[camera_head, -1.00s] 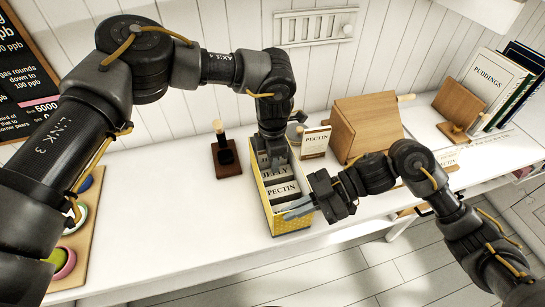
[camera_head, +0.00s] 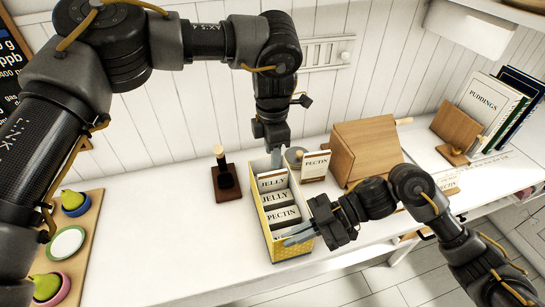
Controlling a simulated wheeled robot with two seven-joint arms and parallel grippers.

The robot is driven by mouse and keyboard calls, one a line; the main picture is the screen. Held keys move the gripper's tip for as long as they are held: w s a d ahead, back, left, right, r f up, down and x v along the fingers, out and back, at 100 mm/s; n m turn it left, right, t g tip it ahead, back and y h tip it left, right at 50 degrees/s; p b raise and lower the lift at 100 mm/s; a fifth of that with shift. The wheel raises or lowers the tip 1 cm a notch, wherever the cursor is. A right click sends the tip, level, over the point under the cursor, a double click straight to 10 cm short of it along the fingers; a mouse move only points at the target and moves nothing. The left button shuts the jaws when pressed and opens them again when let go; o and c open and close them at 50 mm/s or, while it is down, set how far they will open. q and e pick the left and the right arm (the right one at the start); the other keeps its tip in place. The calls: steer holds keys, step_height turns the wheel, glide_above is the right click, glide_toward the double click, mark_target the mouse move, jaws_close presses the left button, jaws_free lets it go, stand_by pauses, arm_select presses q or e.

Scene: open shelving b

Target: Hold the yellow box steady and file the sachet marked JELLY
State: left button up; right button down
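The yellow box (camera_head: 297,250) stands on the white counter, open at the top. Inside are upright sachets: a JELLY sachet (camera_head: 272,184) at the back, another JELLY sachet (camera_head: 275,198) in front of it, and a PECTIN sachet (camera_head: 283,216) nearer the front. My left gripper (camera_head: 276,158) points down just above the back end of the box, and I see no sachet in it. Its fingers overlap, so its opening is unclear. My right gripper (camera_head: 298,237) comes from the right, its pale fingers at the box's front end, seemingly closed on the wall there.
A wooden box (camera_head: 366,150) stands further right. A dark wooden stand (camera_head: 227,183) is to the left. A board (camera_head: 88,235) with coloured bowls lies far left. The counter between is clear.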

stand_by(0.4)
steer(key=c, duration=1.6)
jaws_free()
steer(key=shift+o, duration=0.2)
steer(key=v, duration=1.2)
